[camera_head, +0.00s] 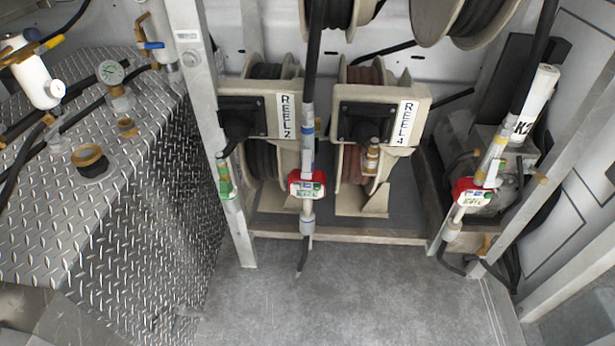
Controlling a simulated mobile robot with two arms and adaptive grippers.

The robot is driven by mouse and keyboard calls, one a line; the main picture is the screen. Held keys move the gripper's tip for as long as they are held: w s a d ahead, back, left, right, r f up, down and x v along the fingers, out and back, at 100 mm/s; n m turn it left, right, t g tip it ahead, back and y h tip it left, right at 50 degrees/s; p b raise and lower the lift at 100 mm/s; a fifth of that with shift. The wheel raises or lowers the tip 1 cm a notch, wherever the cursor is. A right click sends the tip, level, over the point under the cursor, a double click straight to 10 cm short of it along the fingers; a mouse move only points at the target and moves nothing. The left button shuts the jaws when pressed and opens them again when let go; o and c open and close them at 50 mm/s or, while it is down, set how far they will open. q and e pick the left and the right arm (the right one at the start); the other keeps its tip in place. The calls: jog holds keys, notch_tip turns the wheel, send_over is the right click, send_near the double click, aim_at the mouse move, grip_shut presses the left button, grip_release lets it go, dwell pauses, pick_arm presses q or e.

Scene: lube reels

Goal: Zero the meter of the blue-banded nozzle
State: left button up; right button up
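The blue-banded nozzle (308,150) hangs upright in the middle of the head view, in front of the reels, with a blue band (308,130) on its upper part. Its meter (307,184) has a red housing and a small pale display facing me. The digits are too small to read. A grey collar and a thin dark spout hang below the meter. Neither of my grippers shows in the head view.
A second nozzle with a red meter (472,193) and yellowish bands hangs at the right. Behind the middle nozzle stand reels labelled REEL 2 (285,116) and REEL 4 (405,123). A diamond-plate tank (135,215) fills the left. The grey floor (330,300) in front is clear.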

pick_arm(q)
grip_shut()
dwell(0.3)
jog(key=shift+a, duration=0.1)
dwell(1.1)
